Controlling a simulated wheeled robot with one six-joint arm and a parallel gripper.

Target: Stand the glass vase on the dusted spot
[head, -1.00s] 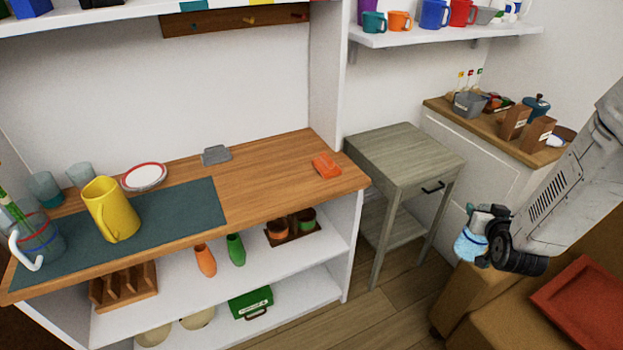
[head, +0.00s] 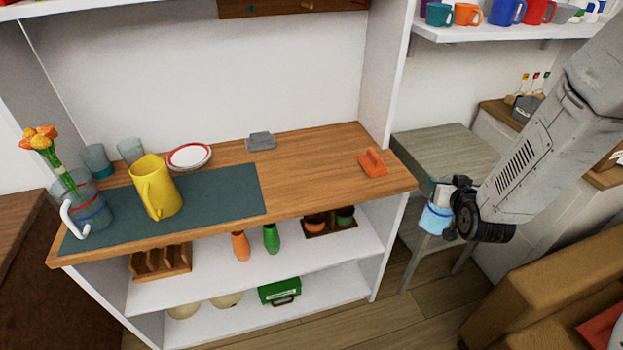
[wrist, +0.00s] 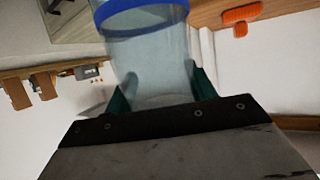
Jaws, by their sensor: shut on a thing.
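The glass vase (head: 436,217) is clear, pale blue glass with a blue band. My gripper (head: 449,196) is shut on it and holds it in the air, in front of the grey-green side table and right of the wooden counter. In the wrist view the glass vase (wrist: 150,50) sits between the green fingertips of my gripper (wrist: 160,95), its blue-banded end pointing away from the palm. The wooden counter top (head: 310,165) has a bare stretch right of the dark mat. I cannot make out a distinct dusted spot on any surface.
On the counter are a yellow pitcher (head: 156,190), a banded glass container with orange flowers (head: 88,208), a red-rimmed plate (head: 189,156), a grey block (head: 261,142) and an orange object (head: 372,162). The side table (head: 440,150) looks bare. A brown sofa (head: 530,290) stands at lower right.

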